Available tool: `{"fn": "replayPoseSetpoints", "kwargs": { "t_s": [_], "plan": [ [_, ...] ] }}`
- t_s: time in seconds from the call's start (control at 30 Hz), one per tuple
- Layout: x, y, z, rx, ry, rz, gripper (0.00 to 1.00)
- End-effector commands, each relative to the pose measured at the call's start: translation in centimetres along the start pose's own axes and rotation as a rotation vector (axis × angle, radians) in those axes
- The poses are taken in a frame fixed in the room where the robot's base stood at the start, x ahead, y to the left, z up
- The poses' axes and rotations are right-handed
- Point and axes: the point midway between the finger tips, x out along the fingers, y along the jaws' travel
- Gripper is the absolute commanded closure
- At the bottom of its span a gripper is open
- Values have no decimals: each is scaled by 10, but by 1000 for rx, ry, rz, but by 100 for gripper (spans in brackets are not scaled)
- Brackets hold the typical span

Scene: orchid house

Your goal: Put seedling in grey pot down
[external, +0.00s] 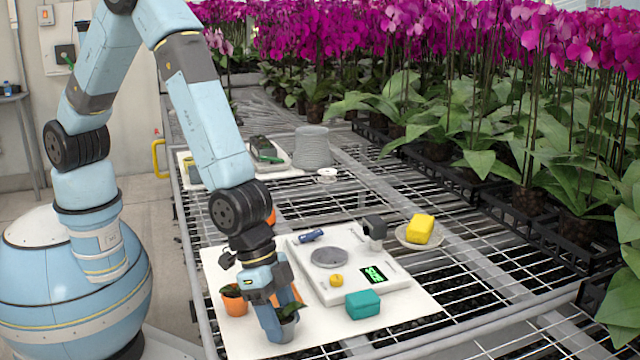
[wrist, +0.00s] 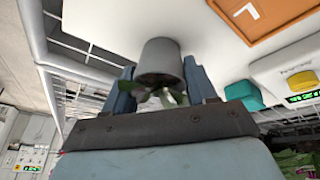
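The grey pot (external: 289,328) with a small green seedling (external: 288,310) is low over the front of the white board (external: 235,345). My gripper (external: 278,325) points down around it, one finger on each side. In the wrist view the grey pot (wrist: 160,60) sits between the two fingers (wrist: 160,85), which appear to touch its sides. The seedling's leaves (wrist: 160,98) face my palm. The pot's base is at or very near the board; I cannot tell whether it touches.
An orange pot with a seedling (external: 235,302) stands left of my gripper. An orange tile (wrist: 260,18) lies close by. A white scale (external: 318,280), a teal box (external: 362,304) and a yellow block (external: 420,229) on a dish are to the right. The board's front strip is clear.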

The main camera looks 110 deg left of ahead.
Motion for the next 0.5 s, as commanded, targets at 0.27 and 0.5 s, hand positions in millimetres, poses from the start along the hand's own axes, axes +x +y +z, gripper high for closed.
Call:
{"fn": "replayPoseSetpoints", "kwargs": {
  "t_s": [0.27, 0.5],
  "plan": [
    [0, 0, 0, 0, -1, 0, 18],
    [-1, 0, 0, 0, 0, 0, 18]
  ]
}}
